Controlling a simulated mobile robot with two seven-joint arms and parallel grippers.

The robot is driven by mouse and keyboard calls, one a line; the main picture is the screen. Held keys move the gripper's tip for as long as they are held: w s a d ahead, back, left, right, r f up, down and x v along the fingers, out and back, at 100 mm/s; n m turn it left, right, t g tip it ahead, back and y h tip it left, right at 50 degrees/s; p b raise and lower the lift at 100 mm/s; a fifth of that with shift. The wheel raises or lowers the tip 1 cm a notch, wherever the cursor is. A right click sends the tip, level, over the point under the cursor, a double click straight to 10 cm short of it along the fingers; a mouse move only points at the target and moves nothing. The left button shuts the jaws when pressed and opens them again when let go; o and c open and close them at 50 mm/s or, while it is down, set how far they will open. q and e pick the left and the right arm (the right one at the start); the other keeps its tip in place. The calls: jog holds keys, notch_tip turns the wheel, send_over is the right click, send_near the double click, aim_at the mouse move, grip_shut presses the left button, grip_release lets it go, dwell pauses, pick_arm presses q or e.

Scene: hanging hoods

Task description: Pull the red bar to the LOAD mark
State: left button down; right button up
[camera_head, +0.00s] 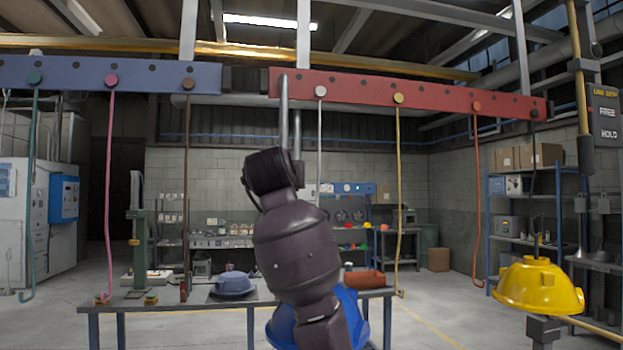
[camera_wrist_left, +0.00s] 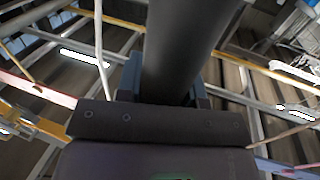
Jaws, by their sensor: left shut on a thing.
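The red bar (camera_head: 440,98) runs overhead across the right half of the head view, with several hooks hanging from it on coloured rods. A grey vertical rod (camera_head: 284,105) stands at its left end, just above my raised dark arm. In the left wrist view my left gripper (camera_wrist_left: 166,82) is shut around a thick dark cylinder (camera_wrist_left: 185,40). In the head view my arm hides the gripper's jaws, so where they meet the bar assembly cannot be seen. I cannot make out a LOAD mark. My right gripper is not in view.
A blue bar (camera_head: 110,75) with hooks hangs left of the red one. A yellow hood (camera_head: 540,286) hangs at the right on a dark hook. A table (camera_head: 175,306) holds a blue-grey hood (camera_head: 234,284); a bright blue hood (camera_head: 280,328) is partly behind my arm.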

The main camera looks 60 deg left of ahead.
pick_arm(q)
jog(key=shift+s+a, duration=0.25)
jog(key=shift+s, duration=0.3)
jog(key=shift+s+a, duration=0.2)
jog(key=shift+s, duration=0.3)
jog(key=c, duration=0.8)
grip_release()
jog(key=shift+o, duration=0.2)
jog(key=b+v, duration=0.1)
jog(key=v, duration=0.9)
jog(key=shift+s+d, duration=0.25)
jog(key=shift+d, duration=0.1)
